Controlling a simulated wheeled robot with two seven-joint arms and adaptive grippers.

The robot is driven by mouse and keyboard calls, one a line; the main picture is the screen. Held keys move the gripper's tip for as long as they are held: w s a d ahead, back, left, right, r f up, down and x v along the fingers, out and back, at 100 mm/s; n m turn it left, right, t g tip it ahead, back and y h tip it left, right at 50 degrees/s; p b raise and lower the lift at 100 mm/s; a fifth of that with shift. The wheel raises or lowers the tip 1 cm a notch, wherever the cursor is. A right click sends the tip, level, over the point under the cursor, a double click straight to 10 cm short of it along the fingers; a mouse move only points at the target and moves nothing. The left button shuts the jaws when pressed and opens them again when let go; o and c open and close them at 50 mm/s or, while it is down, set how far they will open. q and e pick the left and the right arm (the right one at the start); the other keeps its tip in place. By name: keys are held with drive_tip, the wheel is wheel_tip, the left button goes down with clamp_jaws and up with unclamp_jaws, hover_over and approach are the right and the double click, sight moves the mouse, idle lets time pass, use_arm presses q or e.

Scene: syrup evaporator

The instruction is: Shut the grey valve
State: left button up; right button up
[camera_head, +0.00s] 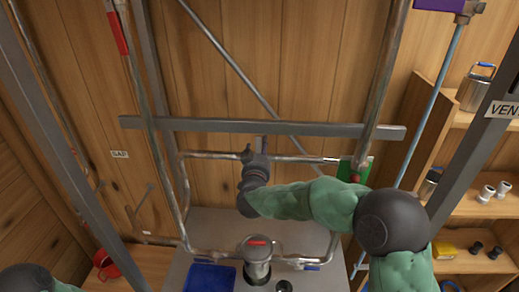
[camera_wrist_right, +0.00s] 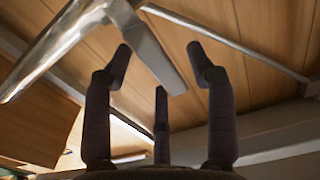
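My right gripper (camera_head: 258,150) reaches up to the horizontal pipe (camera_head: 310,158) below the grey beam. In the right wrist view its dark fingers (camera_wrist_right: 160,68) stand apart, and it is open. A flat grey metal lever (camera_wrist_right: 152,48), which looks like the grey valve's handle, slants down from a metal pipe (camera_wrist_right: 55,50) to between the fingertips. I cannot tell whether any finger touches it. In the head view the gripper mostly hides this valve. My left gripper is out of view.
A grey beam (camera_head: 300,129) crosses just above the right gripper. A red handle (camera_head: 117,33) is at upper left, and another red handle (camera_head: 257,242) tops the metal pot. A blue bin (camera_head: 208,277) sits below. Shelves (camera_head: 470,208) stand at right.

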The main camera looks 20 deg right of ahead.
drive_tip(key=v, duration=1.2)
drive_tip(key=shift+f, duration=0.1)
